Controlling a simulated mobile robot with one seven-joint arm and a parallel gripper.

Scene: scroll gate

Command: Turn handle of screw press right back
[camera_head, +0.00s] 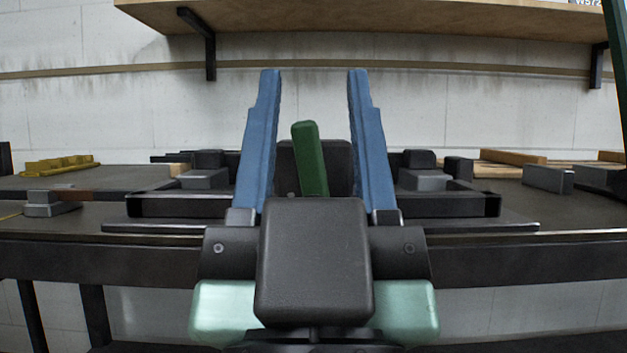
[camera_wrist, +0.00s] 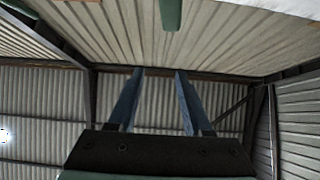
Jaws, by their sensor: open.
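A green bar-shaped handle (camera_head: 311,160) stands up, tilted slightly left, in front of a dark block (camera_head: 342,165) in the head view. My gripper (camera_head: 314,76) is open, its two blue fingers pointing up on either side of the handle in that picture, with nothing between them in contact. In the wrist view a green bar end (camera_wrist: 171,14), probably the same handle, hangs at the top edge, clear of my open fingertips (camera_wrist: 159,72). My gripper body hides the handle's lower end and most of the press.
A dark workbench (camera_head: 80,215) runs across the head view. Grey blocks on black frames stand at left (camera_head: 203,180) and right (camera_head: 424,180). A yellow part (camera_head: 60,165) lies far left. A wooden shelf (camera_head: 400,18) hangs above on the wall.

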